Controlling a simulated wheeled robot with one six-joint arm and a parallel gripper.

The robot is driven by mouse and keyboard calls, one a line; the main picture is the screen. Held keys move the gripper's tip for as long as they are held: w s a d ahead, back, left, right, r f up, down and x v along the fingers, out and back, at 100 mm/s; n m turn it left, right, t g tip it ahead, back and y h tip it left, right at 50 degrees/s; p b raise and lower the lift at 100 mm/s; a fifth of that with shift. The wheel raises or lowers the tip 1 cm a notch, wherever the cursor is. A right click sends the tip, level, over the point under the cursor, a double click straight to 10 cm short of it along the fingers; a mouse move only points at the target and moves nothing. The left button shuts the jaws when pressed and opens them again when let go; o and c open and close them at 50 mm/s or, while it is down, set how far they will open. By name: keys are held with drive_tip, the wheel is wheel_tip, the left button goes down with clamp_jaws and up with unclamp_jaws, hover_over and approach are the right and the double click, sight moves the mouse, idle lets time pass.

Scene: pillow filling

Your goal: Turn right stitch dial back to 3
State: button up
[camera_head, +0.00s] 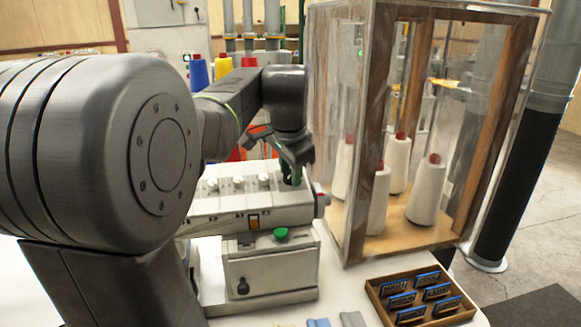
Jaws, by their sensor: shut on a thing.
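The pale stitching machine (252,208) stands in the middle on the white table. A row of small round dials (238,183) lies along its top. My gripper (292,180) points down over the right end of this row, its jaws shut on the right dial, which is mostly hidden by the fingers. The number that the dial is set to cannot be read from here.
A green button (281,233) sits on the machine's front. A clear-walled cabinet (350,150) with several thread cones stands close to the right of my gripper. A wooden tray (385,312) with several blue-edged tags lies at the front right. Colored cones stand behind my arm.

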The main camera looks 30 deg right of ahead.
drive_tip(key=n, duration=0.4)
drive_tip(key=shift+s+p, duration=0.1)
drive_tip(key=shift+p, duration=0.25)
drive_tip(key=shift+n+t, duration=0.4)
drive_tip(key=shift+n, duration=1.7)
drive_tip(key=o, duration=0.7)
drive_tip(key=v, duration=1.3)
drive_tip(key=shift+s+r, duration=0.2)
drive_tip(key=shift+r, duration=0.1)
drive_tip(key=shift+a, duration=0.1)
